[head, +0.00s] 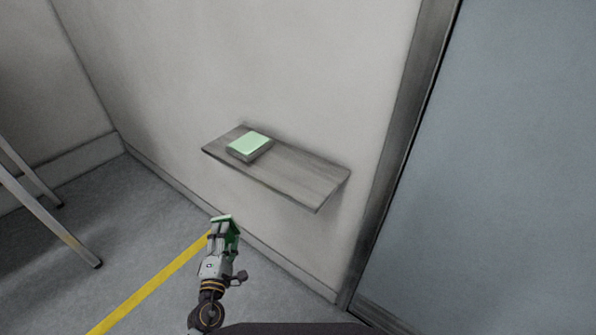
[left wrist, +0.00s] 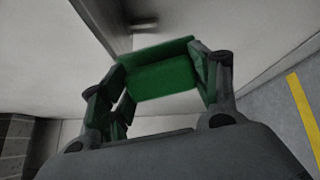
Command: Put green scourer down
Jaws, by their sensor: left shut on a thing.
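The green scourer (left wrist: 160,70) is held between the two fingers of my left gripper (left wrist: 158,85). In the head view the left gripper (head: 222,236) is below and in front of the wall shelf, apart from it, with the green scourer (head: 224,219) at its tip. The fingers are shut on the scourer. My right gripper is in neither view.
A grey shelf (head: 300,178) is fixed to the wall. A block with a pale green top (head: 249,143) lies on its left part; the right part is bare. A grey door (head: 490,170) is at the right. Metal legs (head: 50,220) stand at the left. A yellow line (head: 150,285) crosses the floor.

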